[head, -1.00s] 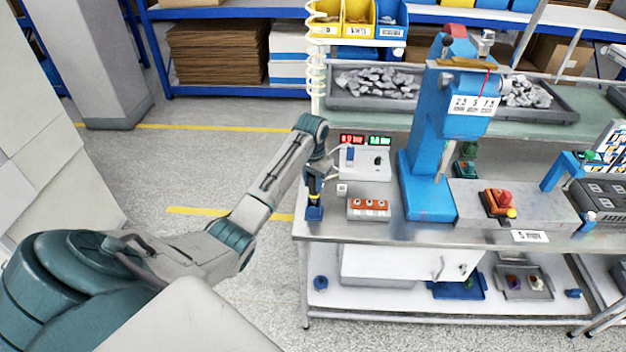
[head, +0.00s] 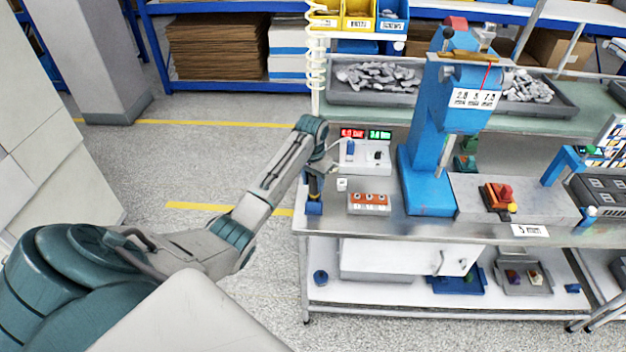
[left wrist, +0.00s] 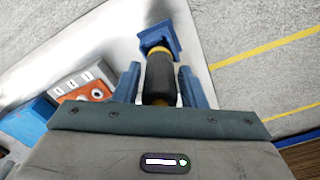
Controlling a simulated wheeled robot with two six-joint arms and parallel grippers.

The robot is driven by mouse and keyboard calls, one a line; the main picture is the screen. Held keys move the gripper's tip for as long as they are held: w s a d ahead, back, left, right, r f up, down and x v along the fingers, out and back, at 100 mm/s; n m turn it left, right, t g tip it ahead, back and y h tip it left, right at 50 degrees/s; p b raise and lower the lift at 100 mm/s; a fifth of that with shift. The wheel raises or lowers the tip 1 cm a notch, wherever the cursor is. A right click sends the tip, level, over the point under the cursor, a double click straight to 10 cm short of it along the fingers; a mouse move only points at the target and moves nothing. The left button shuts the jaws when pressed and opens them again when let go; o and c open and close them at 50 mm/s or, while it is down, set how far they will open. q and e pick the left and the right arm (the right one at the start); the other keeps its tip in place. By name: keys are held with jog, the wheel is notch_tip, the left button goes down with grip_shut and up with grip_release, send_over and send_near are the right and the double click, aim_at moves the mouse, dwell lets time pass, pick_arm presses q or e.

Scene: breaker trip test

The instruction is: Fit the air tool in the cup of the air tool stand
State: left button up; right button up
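The air tool (head: 314,184), black with a yellow ring, stands at the left front corner of the workbench. The blue air tool stand (head: 313,208) is right below it. In the left wrist view, the air tool (left wrist: 160,76) lies between the fingers of my left gripper (left wrist: 159,68), with a narrow gap on each side. Its far end meets the blue stand (left wrist: 158,38); how deep it sits in the cup is hidden. In the head view, my left gripper (head: 317,168) is over the tool. My right gripper is not in view.
A control box with red and green displays (head: 365,157) and an orange-topped button box (head: 368,202) are just right of the stand. A blue press (head: 428,170) stands further right. A coiled white hose (head: 316,60) hangs behind. The floor to the left is clear.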

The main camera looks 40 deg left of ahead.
pick_arm(q)
jog(key=shift+o, duration=1.3)
jog(key=shift+r, duration=0.1)
notch_tip(320, 180, up, 8)
jog(key=b, duration=0.3)
jog(key=shift+s, duration=0.1)
jog(key=shift+r+p, duration=0.75)
jog(key=shift+p, duration=0.05)
jog(key=shift+s+r+p, duration=0.1)
jog(key=shift+r+p, duration=0.5)
jog(key=shift+p, duration=0.05)
